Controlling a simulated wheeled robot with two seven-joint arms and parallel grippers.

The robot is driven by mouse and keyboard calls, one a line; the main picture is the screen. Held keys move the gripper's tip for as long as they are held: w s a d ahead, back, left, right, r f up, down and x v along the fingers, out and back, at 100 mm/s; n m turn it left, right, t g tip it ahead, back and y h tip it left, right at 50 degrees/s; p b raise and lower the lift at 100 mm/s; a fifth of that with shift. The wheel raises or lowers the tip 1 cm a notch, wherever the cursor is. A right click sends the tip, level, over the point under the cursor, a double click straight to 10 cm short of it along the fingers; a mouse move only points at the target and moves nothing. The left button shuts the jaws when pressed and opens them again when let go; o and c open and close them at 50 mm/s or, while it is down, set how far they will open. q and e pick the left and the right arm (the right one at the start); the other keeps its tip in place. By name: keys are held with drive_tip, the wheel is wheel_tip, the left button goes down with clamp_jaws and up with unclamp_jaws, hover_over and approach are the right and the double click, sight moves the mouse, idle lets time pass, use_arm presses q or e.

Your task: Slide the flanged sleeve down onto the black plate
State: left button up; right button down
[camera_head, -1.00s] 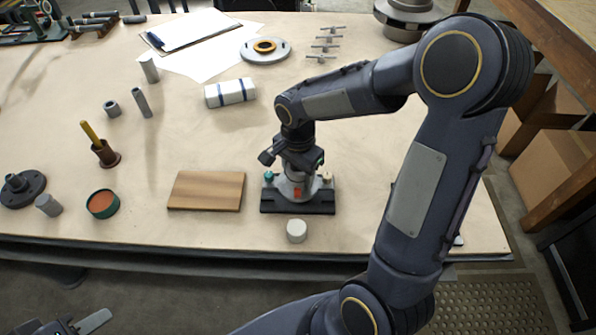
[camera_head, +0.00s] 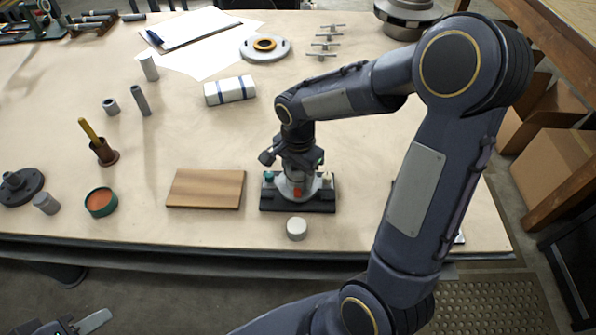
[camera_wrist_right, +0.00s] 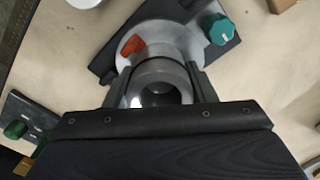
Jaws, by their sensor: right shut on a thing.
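The flanged sleeve is a silver-grey ring with a round flange (camera_head: 312,187) and an upright collar. The right wrist view shows its open bore and flange (camera_wrist_right: 160,33). My right gripper (camera_head: 297,172) is above it, pointing down, with its fingers on both sides of the collar (camera_wrist_right: 158,72), shut on it. The black plate (camera_head: 322,206) lies under the flange near the table's front edge. A red part shows at the flange and a teal knob (camera_wrist_right: 219,29) beside it. Whether the flange touches the plate is hidden. My left gripper (camera_head: 78,326) is empty at the bottom left, fingers apart.
A wooden board (camera_head: 206,188) lies left of the plate. A pale round cap (camera_head: 297,228) stands in front of it. A green-rimmed tin (camera_head: 101,202) and a brown cup (camera_head: 105,154) are further left.

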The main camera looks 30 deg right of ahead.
drive_tip(key=shift+f, duration=0.2)
drive_tip(key=c, duration=0.7)
unclamp_jaws()
drive_tip(key=shift+o, duration=0.9)
drive_tip(key=shift+r+p, duration=1.75)
drive_tip(key=shift+r, duration=0.75)
